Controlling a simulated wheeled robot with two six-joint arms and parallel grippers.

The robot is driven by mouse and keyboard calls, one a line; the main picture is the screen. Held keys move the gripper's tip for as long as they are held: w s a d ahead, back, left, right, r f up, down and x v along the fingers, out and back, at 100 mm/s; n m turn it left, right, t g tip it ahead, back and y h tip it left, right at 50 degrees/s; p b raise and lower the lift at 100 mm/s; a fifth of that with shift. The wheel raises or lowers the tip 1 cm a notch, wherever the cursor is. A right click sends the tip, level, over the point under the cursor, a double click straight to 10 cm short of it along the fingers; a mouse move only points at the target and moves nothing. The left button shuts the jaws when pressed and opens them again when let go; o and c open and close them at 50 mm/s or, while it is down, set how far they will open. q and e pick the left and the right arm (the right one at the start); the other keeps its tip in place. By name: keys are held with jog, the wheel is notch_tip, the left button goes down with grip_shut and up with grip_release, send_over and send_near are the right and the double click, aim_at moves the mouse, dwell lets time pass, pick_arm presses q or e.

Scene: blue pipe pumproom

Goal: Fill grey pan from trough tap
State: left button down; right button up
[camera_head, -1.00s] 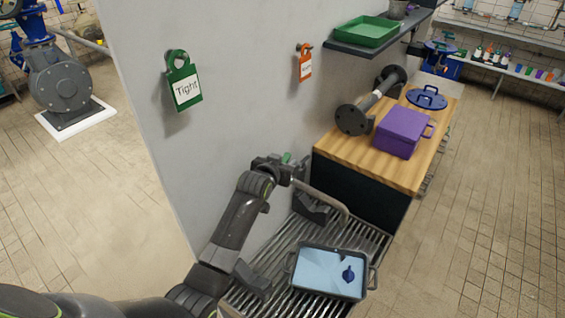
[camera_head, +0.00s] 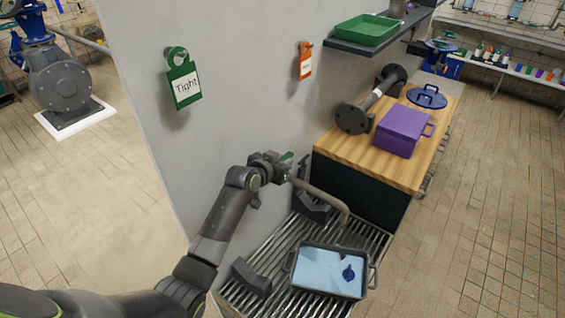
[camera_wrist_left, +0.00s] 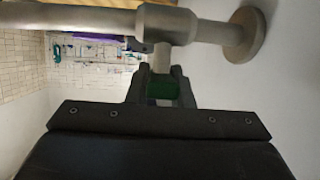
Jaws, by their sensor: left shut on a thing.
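The grey pan (camera_head: 297,282) sits on the slatted trough grate (camera_head: 372,243). It has a side handle at each end. Its inside shows a light blue, water-like surface with a small dark blue shape; I cannot tell if that is a thing or a reflection. The trough tap (camera_head: 325,196) comes from the wall, and its bent spout ends above the pan's far side. My left gripper (camera_head: 281,163) is at the tap's green handle (camera_head: 287,157), shut on it. The handle shows between the fingers in the left wrist view (camera_wrist_left: 163,88). No stream is visible. My right gripper is out of view.
Dark brackets (camera_head: 252,278) stand on the grate. Beyond it, a wooden counter (camera_head: 345,150) holds a purple pot (camera_head: 402,132), a blue lid (camera_head: 427,97) and a flanged pipe (camera_head: 368,102). A shelf with a green tray (camera_head: 367,30) overhangs. Floor at right is clear.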

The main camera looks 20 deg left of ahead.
pick_arm(q)
jog(key=shift+a+f+m+h+b, duration=0.1)
jog(key=shift+f+m+h+b, duration=0.1)
jog(key=shift+m+h+b, duration=0.35)
jog(key=shift+r+m+g+h+b, duration=0.15)
jog(key=shift+m+g+h+b, duration=0.1)
jog(key=shift+g+h+b, duration=0.1)
jog(key=c, duration=1.3)
grip_release()
jog(key=b+v, duration=0.2)
jog(key=v, duration=1.5)
jog(key=shift+s, duration=0.25)
